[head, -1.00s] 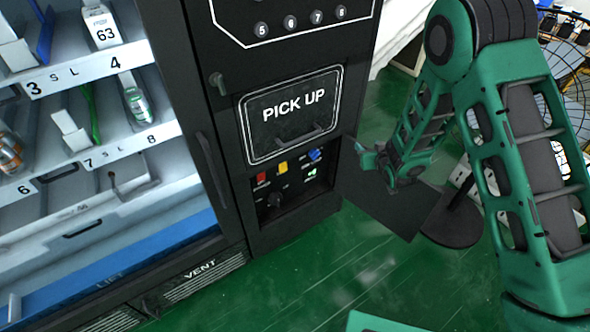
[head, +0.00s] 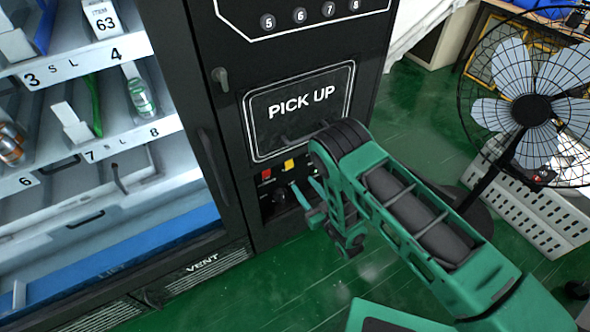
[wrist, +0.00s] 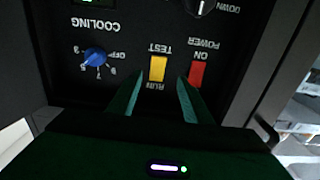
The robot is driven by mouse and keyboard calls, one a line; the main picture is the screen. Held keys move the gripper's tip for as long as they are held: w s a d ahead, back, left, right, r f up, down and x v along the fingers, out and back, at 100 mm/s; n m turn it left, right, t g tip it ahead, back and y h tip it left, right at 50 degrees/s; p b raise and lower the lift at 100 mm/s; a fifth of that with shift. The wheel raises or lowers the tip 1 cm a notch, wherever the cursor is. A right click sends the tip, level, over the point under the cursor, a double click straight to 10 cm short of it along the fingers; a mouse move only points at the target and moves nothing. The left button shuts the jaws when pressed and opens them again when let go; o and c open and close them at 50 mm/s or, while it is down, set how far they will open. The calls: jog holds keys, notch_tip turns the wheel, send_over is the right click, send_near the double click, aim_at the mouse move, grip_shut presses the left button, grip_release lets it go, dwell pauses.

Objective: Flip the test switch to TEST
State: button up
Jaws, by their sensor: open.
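The test switch (wrist: 157,68) is a yellow rocker on the black control panel. The wrist view shows it upside down, with TEST printed above it and RUN below it in the picture; which side is pressed I cannot tell. It also shows in the head view (head: 289,164), low on the machine. My gripper (wrist: 160,82) is open and empty in front of the panel, its two green fingers on either side of the switch in the wrist view. In the head view my gripper (head: 308,188) is close to the panel; whether it touches is unclear.
A red power switch (wrist: 197,73) is beside the yellow one, and a blue COOLING dial (wrist: 95,57) is on the other side. A black knob (wrist: 202,6) is near the top edge. The PICK UP door (head: 300,110) is above the panel. A fan (head: 530,110) stands at right.

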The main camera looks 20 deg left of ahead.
aim_at(290, 165)
jog(key=x, duration=0.9)
jog(key=shift+w, duration=0.25)
